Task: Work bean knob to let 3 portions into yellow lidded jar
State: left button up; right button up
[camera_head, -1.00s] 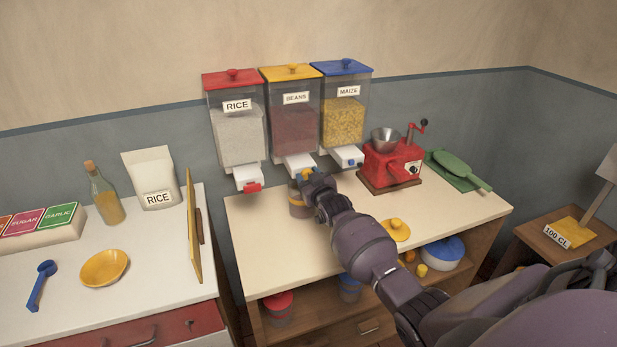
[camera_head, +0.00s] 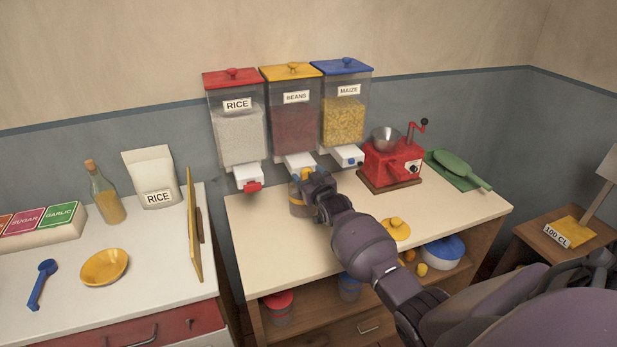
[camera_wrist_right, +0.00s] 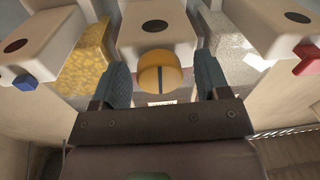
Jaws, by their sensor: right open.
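The bean dispenser (camera_head: 291,120) has a yellow lid and a white spout (camera_head: 298,160), between the rice and maize dispensers. Its round yellow knob (camera_wrist_right: 160,72) has a dark slot standing upright in the right wrist view. My right gripper (camera_wrist_right: 163,70) is open, with one finger on each side of the knob and gaps visible. In the head view my right gripper (camera_head: 310,182) is in front of the spout and mostly hides the knob. A jar (camera_head: 299,208) stands below the spout, partly hidden by my gripper. A yellow knobbed lid (camera_head: 396,229) lies on the counter. My left gripper is not in view.
The rice dispenser (camera_head: 238,130) with a red knob and the maize dispenser (camera_head: 343,115) with a blue knob flank the beans. A red grinder (camera_head: 391,164) stands right. More jars sit on the shelf below. The counter's front left is clear.

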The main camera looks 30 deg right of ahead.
jog(key=shift+s, duration=0.1)
jog(key=s+a, duration=0.1)
jog(key=s, duration=0.9)
jog(key=shift+s+a, duration=0.25)
jog(key=shift+a, duration=0.15)
dwell(0.6)
dwell(0.3)
jog(key=s+a+f+n+g+y, duration=0.1)
jog(key=s+a+f+n+y, duration=0.1)
jog(key=s+a, duration=0.4)
jog(key=s+a+f+g, duration=0.1)
jog(key=s+a+f, duration=0.1)
jog(key=s+f, duration=0.2)
jog(key=s+a+f+g, duration=0.2)
jog(key=s+a+f, duration=0.1)
jog(key=s, duration=0.7)
jog(key=s+a+f+g, duration=0.2)
jog(key=s+f, duration=0.3)
jog(key=s, duration=0.3)
jog(key=shift+a+f+y, duration=0.15)
jog(key=shift+a+y, duration=0.15)
jog(key=shift+a, duration=0.45)
